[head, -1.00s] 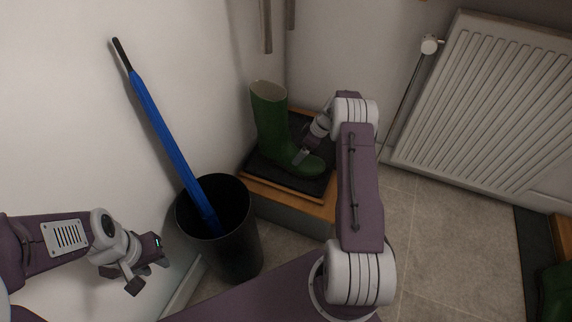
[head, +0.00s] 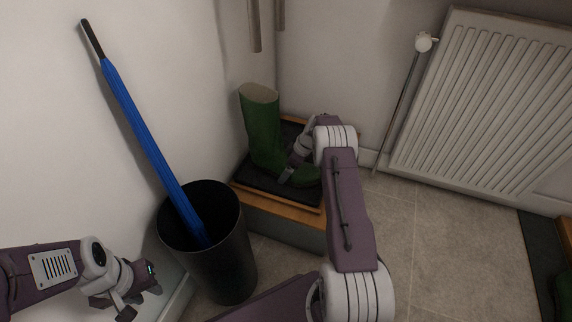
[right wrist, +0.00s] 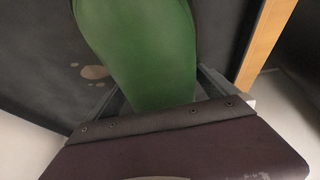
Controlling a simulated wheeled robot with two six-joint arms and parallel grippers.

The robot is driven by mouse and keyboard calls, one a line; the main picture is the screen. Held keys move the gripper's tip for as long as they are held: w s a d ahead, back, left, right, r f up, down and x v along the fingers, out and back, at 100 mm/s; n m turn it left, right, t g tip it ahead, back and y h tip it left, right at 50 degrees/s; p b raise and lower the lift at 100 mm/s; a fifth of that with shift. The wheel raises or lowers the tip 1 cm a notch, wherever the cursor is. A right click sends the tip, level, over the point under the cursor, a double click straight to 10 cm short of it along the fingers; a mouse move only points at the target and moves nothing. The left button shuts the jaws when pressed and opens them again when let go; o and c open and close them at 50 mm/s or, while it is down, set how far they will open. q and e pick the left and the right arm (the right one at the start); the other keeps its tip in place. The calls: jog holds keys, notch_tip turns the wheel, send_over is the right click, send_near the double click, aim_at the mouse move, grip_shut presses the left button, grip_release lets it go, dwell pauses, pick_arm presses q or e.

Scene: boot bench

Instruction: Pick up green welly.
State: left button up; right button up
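The green welly (head: 262,130) stands upright over the black tray (head: 248,186) on a wooden-topped bench, its toe to the right. My right gripper (head: 286,176) is at its foot, with fingers on either side. In the right wrist view the welly (right wrist: 142,50) fills the space between the fingers (right wrist: 160,98), which appear to press against its sides. I cannot tell whether its sole is clear of the tray. My left gripper (head: 140,291) is open and empty at lower left, away from the welly.
A black bin (head: 222,265) holding a blue umbrella (head: 145,130) stands left of the bench (head: 285,228). A white radiator (head: 490,100) is on the wall at right. Another green item (head: 564,287) shows at the right edge. Tiled floor (head: 430,240) between is clear.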

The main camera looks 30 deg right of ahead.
jog(key=c, duration=1.5)
jog(key=shift+w+r, duration=0.1)
jog(key=shift+r, duration=0.1)
jog(key=r+p, duration=0.2)
jog(key=r, duration=0.1)
jog(key=r+p, duration=0.1)
jog(key=p, duration=0.1)
jog(key=shift+d+r, duration=0.3)
jog(key=shift+r, duration=0.1)
jog(key=s+d+r+p, duration=0.1)
jog(key=d+r+p, duration=0.1)
jog(key=d, duration=0.1)
jog(key=s+d+r+p, duration=0.1)
jog(key=s+d+r, duration=0.1)
jog(key=d, duration=0.2)
jog(key=s+d+r+p, duration=0.1)
jog(key=d+r+p, duration=0.1)
jog(key=d, duration=0.1)
jog(key=shift+s+d+p, duration=0.15)
jog(key=shift+s+p, duration=0.15)
